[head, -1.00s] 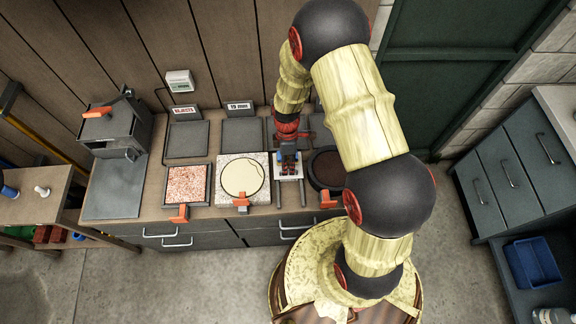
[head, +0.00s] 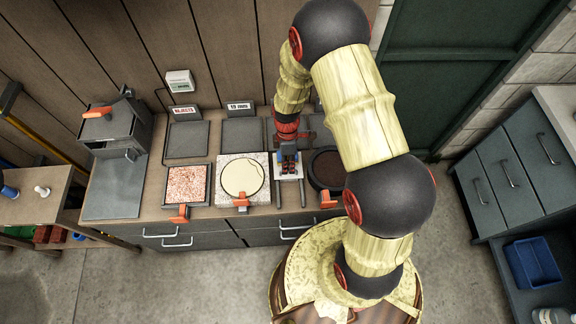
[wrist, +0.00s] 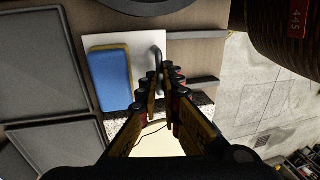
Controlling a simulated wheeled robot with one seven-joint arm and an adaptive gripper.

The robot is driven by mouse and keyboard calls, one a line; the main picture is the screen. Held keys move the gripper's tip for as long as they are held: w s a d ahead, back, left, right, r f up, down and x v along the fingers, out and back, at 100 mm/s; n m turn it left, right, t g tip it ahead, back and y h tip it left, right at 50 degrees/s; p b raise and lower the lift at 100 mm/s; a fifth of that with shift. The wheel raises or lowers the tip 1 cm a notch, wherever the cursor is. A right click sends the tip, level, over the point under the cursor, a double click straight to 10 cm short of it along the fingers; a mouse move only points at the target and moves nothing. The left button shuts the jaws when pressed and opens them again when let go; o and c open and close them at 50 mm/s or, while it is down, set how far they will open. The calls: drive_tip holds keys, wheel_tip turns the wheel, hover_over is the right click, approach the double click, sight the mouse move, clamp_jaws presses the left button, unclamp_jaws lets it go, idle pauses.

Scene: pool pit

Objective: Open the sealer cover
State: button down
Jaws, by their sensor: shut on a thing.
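My gripper (wrist: 166,92) is shut on a dark grey bent handle (wrist: 159,55) over a white plate (wrist: 114,35). The handle's lower end is hidden between the fingers. A blue pad with a yellow edge (wrist: 110,80) lies on the plate, left of the fingers. In the head view my gripper (head: 289,172) is over the same plate, between a speckled slab with a cream disc (head: 242,177) and a dark round pan (head: 327,168). I cannot tell for sure which part is the sealer cover.
A pinkish speckled tray (head: 186,183) is further left on the bench. Dark flat panels (head: 187,139) lie behind the row, near the wall. A grey box with an orange lever (head: 108,126) stands at the left end. The floor in front is open.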

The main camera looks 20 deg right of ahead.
drive_tip(key=c, duration=2.6)
unclamp_jaws()
drive_tip(key=s+a, duration=0.1)
drive_tip(key=s, duration=0.4)
drive_tip(key=s+a, duration=0.1)
drive_tip(key=s, duration=0.2)
drive_tip(key=shift+s+a, duration=0.25)
drive_tip(key=shift+a, duration=0.1)
drive_tip(key=o, duration=0.4)
drive_tip(key=shift+c, duration=0.2)
drive_tip(key=shift+w, duration=0.1)
drive_tip(key=shift+p, duration=0.3)
wheel_tip(320, 180, up, 9)
drive_tip(key=w+p, duration=0.1)
drive_tip(key=p, duration=0.4)
drive_tip(key=shift+w+d+p, duration=0.3)
drive_tip(key=shift+w+p, duration=0.05)
wheel_tip(320, 180, up, 12)
drive_tip(key=w, duration=0.2)
drive_tip(key=shift+d+f, duration=0.25)
drive_tip(key=shift+d, duration=0.1)
drive_tip(key=shift+w, duration=0.15)
